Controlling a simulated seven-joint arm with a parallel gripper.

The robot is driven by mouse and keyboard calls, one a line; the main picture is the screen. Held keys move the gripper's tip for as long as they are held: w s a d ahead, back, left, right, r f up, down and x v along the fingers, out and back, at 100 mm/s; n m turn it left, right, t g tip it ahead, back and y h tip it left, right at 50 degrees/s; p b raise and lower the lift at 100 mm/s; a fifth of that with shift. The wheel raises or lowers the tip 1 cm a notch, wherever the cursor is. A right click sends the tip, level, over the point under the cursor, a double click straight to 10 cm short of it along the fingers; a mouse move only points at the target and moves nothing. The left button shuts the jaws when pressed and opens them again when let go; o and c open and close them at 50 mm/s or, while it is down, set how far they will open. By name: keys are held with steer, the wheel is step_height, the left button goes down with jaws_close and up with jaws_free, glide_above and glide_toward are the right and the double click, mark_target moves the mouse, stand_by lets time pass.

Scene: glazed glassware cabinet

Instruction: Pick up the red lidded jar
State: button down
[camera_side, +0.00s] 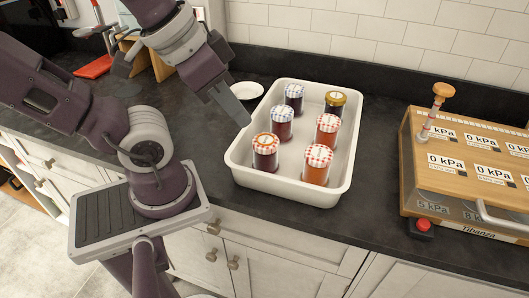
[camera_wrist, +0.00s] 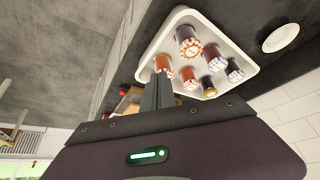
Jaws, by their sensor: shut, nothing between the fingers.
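A white tray (camera_side: 237,163) holds several lidded glass jars standing upright. Two have red-and-white checked lids: a front-right jar (camera_side: 317,168) and one behind it (camera_side: 326,135), both with orange-red contents. A front-left jar (camera_side: 265,157) has an orange-red patterned lid and dark red contents. I cannot tell which one the task means. My gripper (camera_side: 243,121) is shut and empty, above the tray's left rim and apart from the jars. In the wrist view, my gripper (camera_wrist: 159,78) overlaps the lower edge of one checked-lid jar (camera_wrist: 163,65).
Two blue-lidded jars (camera_side: 283,128) (camera_side: 294,102) and a gold-lidded jar (camera_side: 334,106) share the tray. A white plate (camera_side: 246,90) lies behind it. A wooden gauge box (camera_side: 465,165) stands right. Clear dark counter lies between tray and box.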

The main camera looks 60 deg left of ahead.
steer(key=shift+c, duration=2.1)
jaws_free()
steer(key=m+g+y, duration=0.2)
steer(key=m+g, duration=0.2)
steer(key=m, duration=0.2)
glide_toward(266, 141)
steer(key=a+f+m, duration=0.1)
steer(key=f+m, duration=0.1)
steer(key=m, duration=0.1)
steer(key=a+f+m+g+h, duration=0.1)
steer(key=f+m, duration=0.1)
steer(key=m, duration=0.1)
steer(key=w+a+f+m, duration=0.1)
steer(key=f+m, duration=0.1)
steer(key=m, duration=0.1)
steer(key=shift+w+f+g+h, duration=0.1)
steer(key=shift+f+g+h, duration=0.1)
steer(key=shift+g+h, duration=0.15)
steer(key=shift+d+f+m, duration=0.1)
steer(key=shift+f+m, duration=0.3)
steer(key=shift+f, duration=0.35)
steer(key=f, duration=0.2)
steer(key=d+f, duration=0.1)
steer(key=f, duration=0.1)
steer(key=shift+w+f, duration=0.15)
steer(key=shift+f, duration=0.7)
